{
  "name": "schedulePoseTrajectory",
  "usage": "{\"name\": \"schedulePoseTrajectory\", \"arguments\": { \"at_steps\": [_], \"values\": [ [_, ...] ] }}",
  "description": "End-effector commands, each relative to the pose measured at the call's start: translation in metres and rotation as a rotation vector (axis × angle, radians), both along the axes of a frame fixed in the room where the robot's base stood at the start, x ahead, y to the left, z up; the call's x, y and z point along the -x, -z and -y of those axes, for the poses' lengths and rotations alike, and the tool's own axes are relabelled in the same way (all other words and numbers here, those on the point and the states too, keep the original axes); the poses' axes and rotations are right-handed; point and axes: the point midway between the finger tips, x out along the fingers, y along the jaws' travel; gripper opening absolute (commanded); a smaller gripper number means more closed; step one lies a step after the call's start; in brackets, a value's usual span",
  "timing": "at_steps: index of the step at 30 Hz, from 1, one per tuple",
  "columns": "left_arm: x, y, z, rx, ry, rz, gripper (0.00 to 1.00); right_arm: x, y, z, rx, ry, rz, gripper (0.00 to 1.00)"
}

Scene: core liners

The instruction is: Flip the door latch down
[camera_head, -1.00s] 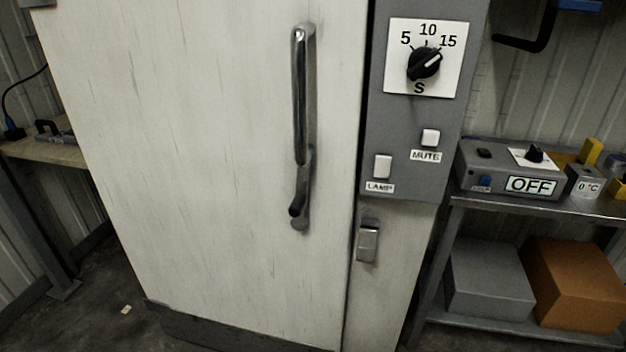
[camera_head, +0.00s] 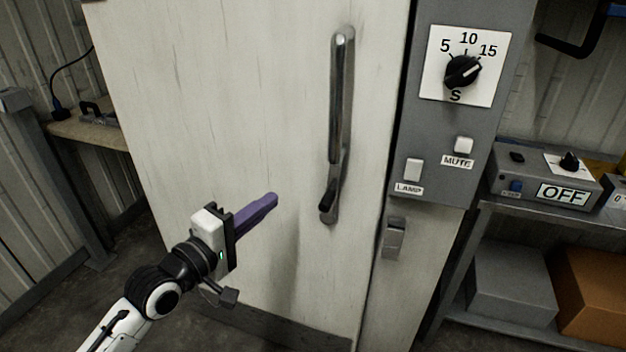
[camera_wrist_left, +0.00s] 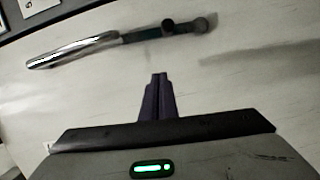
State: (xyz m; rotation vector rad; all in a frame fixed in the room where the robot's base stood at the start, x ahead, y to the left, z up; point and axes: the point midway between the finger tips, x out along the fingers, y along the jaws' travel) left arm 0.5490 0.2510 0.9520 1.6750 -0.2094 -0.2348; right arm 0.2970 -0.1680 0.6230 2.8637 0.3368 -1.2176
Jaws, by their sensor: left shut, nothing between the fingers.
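The white door (camera_head: 230,110) carries a long metal handle (camera_head: 341,105) with a dark lever at its lower end (camera_head: 328,200); I take this lever to be the latch, but cannot be sure. In the left wrist view the handle (camera_wrist_left: 75,51) lies across the top, its dark lever end (camera_wrist_left: 172,27) at the right. My left gripper (camera_head: 272,198) is shut and empty in front of the door, to the left of the handle's lower end and apart from it. Its purple fingers (camera_wrist_left: 158,98) are together in the left wrist view. My right gripper is not in view.
A grey panel right of the door holds a dial (camera_head: 463,71), a MUTE switch (camera_head: 464,145) and a LAMP switch (camera_head: 413,169). A metal catch (camera_head: 394,238) sits below. A shelf with an OFF box (camera_head: 540,185) stands right; a bench (camera_head: 95,133) stands left.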

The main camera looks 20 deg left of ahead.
Motion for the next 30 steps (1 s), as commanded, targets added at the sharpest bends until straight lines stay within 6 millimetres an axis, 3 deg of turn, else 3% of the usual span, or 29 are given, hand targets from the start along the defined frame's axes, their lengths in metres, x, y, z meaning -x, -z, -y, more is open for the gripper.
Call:
{"name": "schedulePoseTrajectory", "arguments": {
  "at_steps": [14, 30],
  "values": [
    [-0.008, -0.005, 0.001, 0.026, 0.0, 0.004, 0.0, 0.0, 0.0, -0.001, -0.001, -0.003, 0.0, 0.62],
    [-0.099, -0.003, 0.035, 0.027, 0.003, 0.002, 0.0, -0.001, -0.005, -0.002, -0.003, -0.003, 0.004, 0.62]
  ]
}}
